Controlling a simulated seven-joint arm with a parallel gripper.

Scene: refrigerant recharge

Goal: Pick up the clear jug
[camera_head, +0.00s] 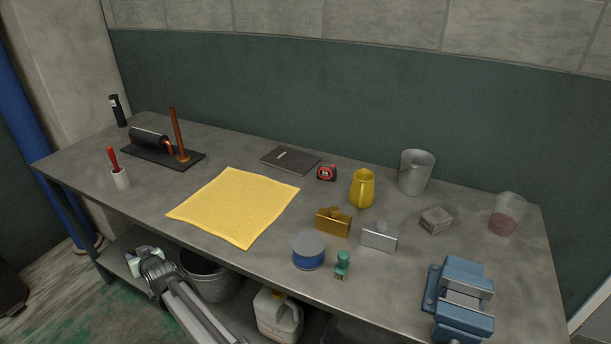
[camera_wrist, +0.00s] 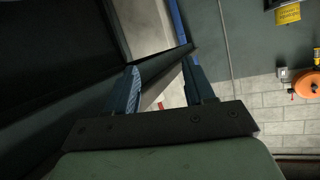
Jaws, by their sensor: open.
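The clear jug (camera_head: 506,213) stands at the far right end of the grey workbench in the head view. It is see-through, with something reddish in its lower part. My gripper (camera_head: 143,260) is at the lower left in the head view, beside the bench's front edge and far from the jug. In the wrist view my gripper (camera_wrist: 162,78) shows two blue fingers apart with nothing held between them. The jug is not in the wrist view.
On the workbench (camera_head: 300,245), a blue vise (camera_head: 461,298) stands in front of the jug. A grey bucket (camera_head: 415,172), a small block stack (camera_head: 436,220) and a yellow pitcher (camera_head: 362,189) are left of it. A yellow cloth (camera_head: 235,206) lies mid-left.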

